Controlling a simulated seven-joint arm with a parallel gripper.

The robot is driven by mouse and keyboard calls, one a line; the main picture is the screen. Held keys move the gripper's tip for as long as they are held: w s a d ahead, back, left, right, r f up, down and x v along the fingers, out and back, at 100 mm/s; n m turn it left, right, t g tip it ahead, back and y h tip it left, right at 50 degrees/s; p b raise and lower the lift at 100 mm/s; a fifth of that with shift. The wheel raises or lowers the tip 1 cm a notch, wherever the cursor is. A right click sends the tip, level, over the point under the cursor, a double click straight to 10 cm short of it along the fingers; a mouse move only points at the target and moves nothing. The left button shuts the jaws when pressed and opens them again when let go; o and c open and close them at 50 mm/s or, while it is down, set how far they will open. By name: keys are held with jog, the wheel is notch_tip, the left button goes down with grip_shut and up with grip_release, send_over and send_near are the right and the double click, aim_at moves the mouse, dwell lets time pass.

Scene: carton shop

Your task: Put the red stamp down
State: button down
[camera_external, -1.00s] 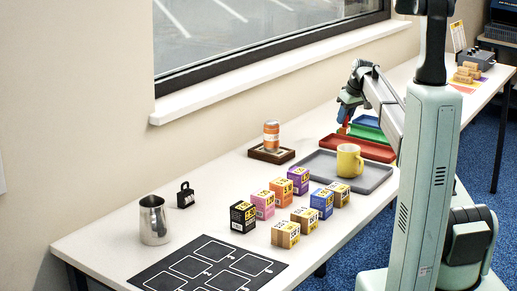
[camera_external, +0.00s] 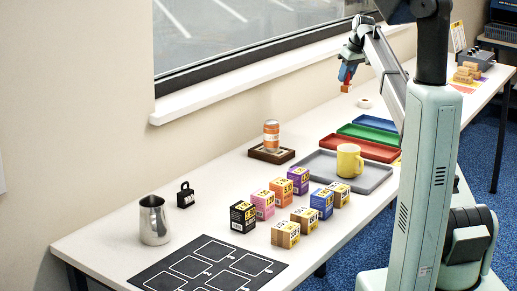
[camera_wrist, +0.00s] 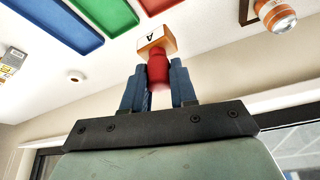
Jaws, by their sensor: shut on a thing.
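My gripper (camera_external: 346,80) is in the air above the far side of the table, behind the trays. In the wrist view its two blue fingers (camera_wrist: 158,88) are shut on the red stamp (camera_wrist: 158,66). The stamp has a red handle and a pale wooden block with a black letter A on its face. In the external view the stamp's orange-brown block (camera_external: 345,88) hangs below the fingers, clear of the table. The red tray (camera_external: 360,148), the green tray (camera_external: 372,133) and the blue tray (camera_external: 377,123) lie side by side and look empty.
A grey tray (camera_external: 318,165) with a yellow mug (camera_external: 349,160) lies in front. An orange can (camera_external: 271,134) stands on a wooden holder (camera_external: 262,155). A white roll (camera_external: 363,103) lies behind the trays. Several small cartons (camera_external: 285,234), a metal jug (camera_external: 154,222) and a dark mat (camera_external: 215,268) are nearer. The window sill (camera_external: 270,78) runs alongside.

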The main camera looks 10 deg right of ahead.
notch_tip(320, 180, up, 8)
jog(key=shift+w+f, duration=0.1)
jog(key=shift+s+a, duration=0.2)
jog(key=shift+a, duration=0.4)
jog(key=s+a+n, duration=0.2)
jog(key=s+a, duration=0.5)
jog(key=a, duration=1.1)
jog(key=s+a+n+g+y, duration=0.1)
jog(key=s+a, duration=0.6)
jog(key=a, duration=1.1)
jog(key=s+a+n, duration=0.2)
jog(key=s+a, duration=0.5)
jog(key=a, duration=1.2)
jog(key=s+a+n, duration=0.1)
jog(key=s+a, duration=0.8)
jog(key=s, duration=0.4)
jog(key=s+a+n+g+y, duration=0.1)
jog(key=s+a, duration=0.7)
jog(key=s, duration=0.4)
jog(key=s+a+n, duration=0.1)
jog(key=s+a, duration=0.8)
jog(key=s, duration=0.4)
jog(key=shift+s+d+f, duration=0.1)
jog(key=shift+f, duration=13.9)
